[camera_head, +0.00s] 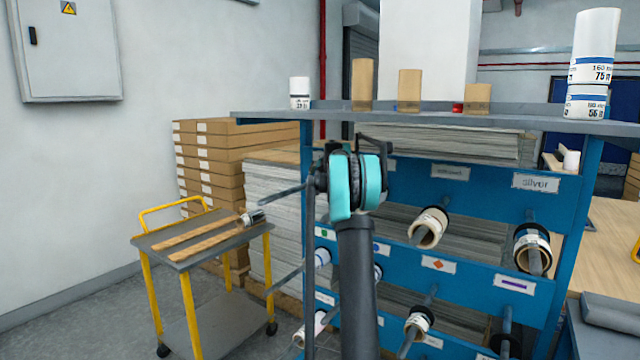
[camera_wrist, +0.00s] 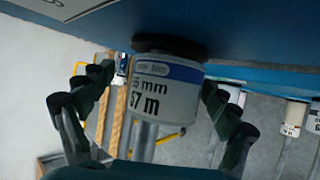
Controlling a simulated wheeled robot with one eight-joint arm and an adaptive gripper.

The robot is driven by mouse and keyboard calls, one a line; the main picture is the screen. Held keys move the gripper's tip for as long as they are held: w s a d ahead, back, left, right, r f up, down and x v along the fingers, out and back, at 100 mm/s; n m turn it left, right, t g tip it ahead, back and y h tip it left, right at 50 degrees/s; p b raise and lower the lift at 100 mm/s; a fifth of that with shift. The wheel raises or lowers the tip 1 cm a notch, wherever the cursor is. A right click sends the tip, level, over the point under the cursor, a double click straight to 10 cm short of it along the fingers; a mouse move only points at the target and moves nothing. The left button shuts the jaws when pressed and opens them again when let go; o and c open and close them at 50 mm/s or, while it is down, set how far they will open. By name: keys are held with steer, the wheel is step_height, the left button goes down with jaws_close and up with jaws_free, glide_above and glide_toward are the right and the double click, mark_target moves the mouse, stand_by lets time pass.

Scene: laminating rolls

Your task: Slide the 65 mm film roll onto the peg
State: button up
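In the wrist view a white film roll (camera_wrist: 166,92) with a blue band sits around a grey peg (camera_wrist: 145,140), close against a black disc (camera_wrist: 168,45) at the blue rack. Its label reads "5 mm" and "57 m"; the left part is turned out of sight. My gripper (camera_wrist: 158,82) is open, one finger on each side of the roll, with gaps visible beside it. In the head view my gripper (camera_head: 358,150) is at the rack's upper left. The grey peg (camera_head: 288,193) sticks out to the left there, and my gripper hides the roll.
The blue rack (camera_head: 395,262) carries other pegs with rolls, such as a cream roll (camera_head: 428,228) and a black-and-white roll (camera_head: 533,242). Several rolls stand on its top shelf (camera_head: 430,116).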

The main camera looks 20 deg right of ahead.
steer(key=v, duration=0.5)
steer(key=shift+s, duration=0.5)
steer(key=s, duration=1.1)
steer(key=shift+a, duration=0.15)
